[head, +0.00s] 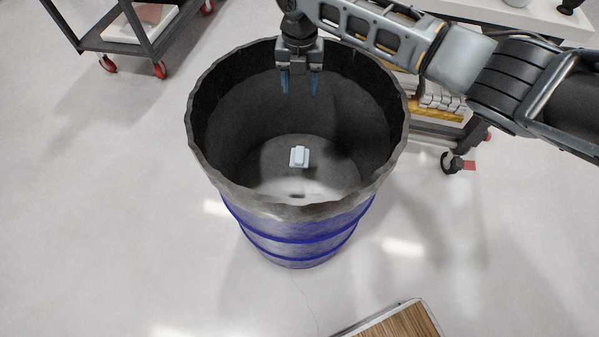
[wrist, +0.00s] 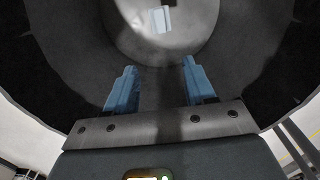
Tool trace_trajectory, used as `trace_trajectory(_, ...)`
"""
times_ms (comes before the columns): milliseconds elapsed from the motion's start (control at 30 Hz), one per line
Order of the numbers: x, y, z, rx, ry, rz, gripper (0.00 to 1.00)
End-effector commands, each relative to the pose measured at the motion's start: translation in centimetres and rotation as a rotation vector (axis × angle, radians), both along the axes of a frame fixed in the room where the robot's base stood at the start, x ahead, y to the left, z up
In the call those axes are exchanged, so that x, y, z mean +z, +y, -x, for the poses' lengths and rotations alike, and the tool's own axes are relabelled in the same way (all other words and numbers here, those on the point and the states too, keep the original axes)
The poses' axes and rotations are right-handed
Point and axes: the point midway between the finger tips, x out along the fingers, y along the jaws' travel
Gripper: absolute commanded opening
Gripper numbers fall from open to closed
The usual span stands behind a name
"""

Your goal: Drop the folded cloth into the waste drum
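The waste drum (head: 300,228) is blue with a dark open inside and stands upright on the floor in the middle of the head view. Its dark inner wall (wrist: 70,60) fills much of the wrist view. The folded cloth (head: 299,157) is a small white piece lying on the drum's bottom; it also shows at the top of the wrist view (wrist: 161,19). My gripper (head: 300,84) is over the far part of the drum's mouth, fingers pointing down. Its blue fingers are apart with nothing between them, well above the cloth.
A dark cart (head: 140,45) with red wheels stands at the upper left. Another cart with shelves (head: 440,125) stands behind the drum on the right, partly hidden by my arm. A wood-topped surface (head: 400,322) shows at the bottom edge. The floor left of the drum is clear.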

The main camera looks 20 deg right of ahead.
Motion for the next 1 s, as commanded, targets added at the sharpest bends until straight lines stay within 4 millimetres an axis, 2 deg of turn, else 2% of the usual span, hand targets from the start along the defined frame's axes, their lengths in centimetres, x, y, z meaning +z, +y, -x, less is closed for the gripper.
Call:
trace_trajectory(367, 0.4, 0.0, 0.0, 0.0, -0.001, 0.0, 0.6)
trace_trajectory(800, 6.7, 0.0, -0.1, 0.0, -0.002, 0.0, 0.6)
trace_trajectory(1000, 7.8, 0.0, 0.0, 0.0, -0.001, 0.0, 0.6)
